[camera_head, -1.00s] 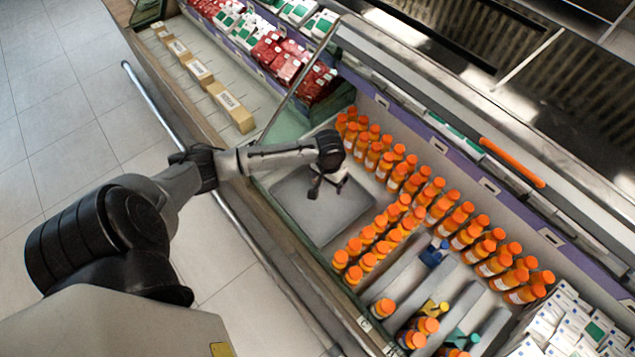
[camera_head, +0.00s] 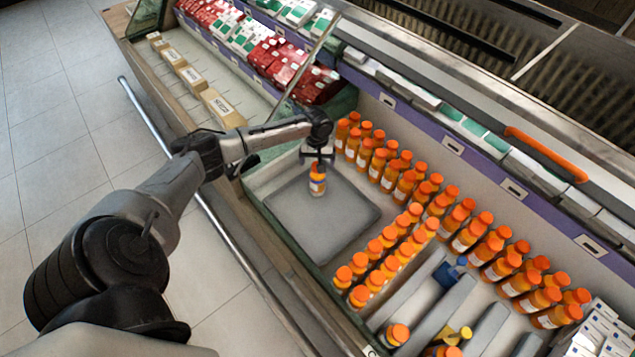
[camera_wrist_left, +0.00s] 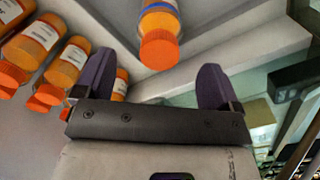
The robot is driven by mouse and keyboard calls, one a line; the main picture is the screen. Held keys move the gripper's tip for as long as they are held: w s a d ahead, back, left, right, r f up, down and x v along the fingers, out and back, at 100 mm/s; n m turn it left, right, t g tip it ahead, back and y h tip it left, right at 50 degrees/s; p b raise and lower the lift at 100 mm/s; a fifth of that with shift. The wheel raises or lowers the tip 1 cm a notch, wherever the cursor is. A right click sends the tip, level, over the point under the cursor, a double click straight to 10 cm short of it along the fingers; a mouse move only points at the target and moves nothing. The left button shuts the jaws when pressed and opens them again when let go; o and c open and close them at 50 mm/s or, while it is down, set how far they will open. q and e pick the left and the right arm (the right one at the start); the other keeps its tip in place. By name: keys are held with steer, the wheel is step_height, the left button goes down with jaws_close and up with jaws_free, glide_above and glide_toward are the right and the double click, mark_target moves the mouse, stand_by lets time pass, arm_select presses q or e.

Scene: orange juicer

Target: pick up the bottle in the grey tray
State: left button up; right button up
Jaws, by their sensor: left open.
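The bottle (camera_head: 317,183) has an orange cap, orange contents and a white label. It stands upright at the far end of the grey tray (camera_head: 322,225). My left gripper (camera_head: 319,158) is open and empty, just above and behind the bottle's cap in the head view. In the left wrist view, the bottle (camera_wrist_left: 160,38) is ahead of the open left gripper (camera_wrist_left: 153,78). Its cap faces the gap between the fingers, apart from both of them. The bottle's far end is cut off by the frame there. My right gripper is not in view.
Rows of similar orange bottles (camera_head: 470,232) stand close to the tray's right side. Grey dividers (camera_head: 412,290) lie in front of them. Cartons (camera_head: 222,107) stand at the left behind a glass panel. The rest of the tray is clear.

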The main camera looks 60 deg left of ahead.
mark_target(318, 179)
arm_select(q)
steer(key=shift+f, duration=0.75)
steer(key=shift+d+f+b, duration=0.15)
steer(key=shift+f+b, duration=1.1)
steer(key=shift+f, duration=1.35)
steer(key=c, duration=1.2)
